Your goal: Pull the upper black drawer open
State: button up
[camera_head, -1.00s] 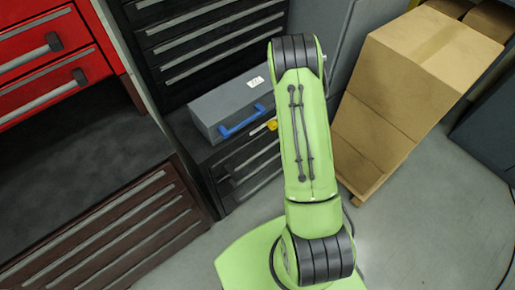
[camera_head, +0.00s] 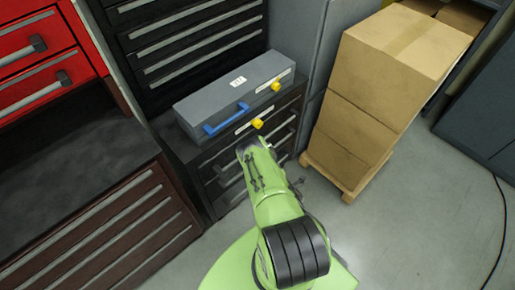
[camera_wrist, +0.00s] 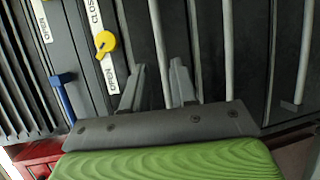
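A low black drawer cabinet (camera_head: 203,178) stands beyond my arm, with a grey toolbox (camera_head: 235,92) on top. The upper black drawer's long silver handle (camera_wrist: 156,28) runs up the middle of the wrist view, nearest the yellow knob. My gripper (camera_wrist: 157,64) is open, with one finger on each side of this handle. I cannot tell whether the fingers touch it. The drawer looks shut. In the head view my arm hides the fingers and part of the drawer fronts.
A yellow knob (camera_head: 257,123) sits on a white label above the drawers. The toolbox has a blue handle (camera_head: 226,119). Cardboard boxes (camera_head: 362,110) on a pallet stand to the right. A brown drawer unit (camera_head: 105,235) is at left.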

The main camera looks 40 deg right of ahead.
jog(key=b, duration=0.3)
jog(key=w+f+b, duration=0.1)
jog(key=b, duration=0.2)
jog(key=shift+w+d+b, duration=0.25)
jog(key=shift+d+b, duration=0.05)
jog(key=shift+b, duration=0.1)
jog(key=b, duration=0.2)
jog(key=shift+w+b, duration=0.1)
jog(key=shift+b, duration=0.3)
jog(key=b+x, duration=0.1)
jog(key=x, duration=0.2)
jog(key=b+x, duration=0.1)
jog(key=x, duration=0.3)
jog(key=b+x, duration=0.1)
jog(key=x, duration=0.2)
jog(key=shift+w+r+b, duration=0.25)
jog(key=shift+b, duration=0.05)
grip_shut()
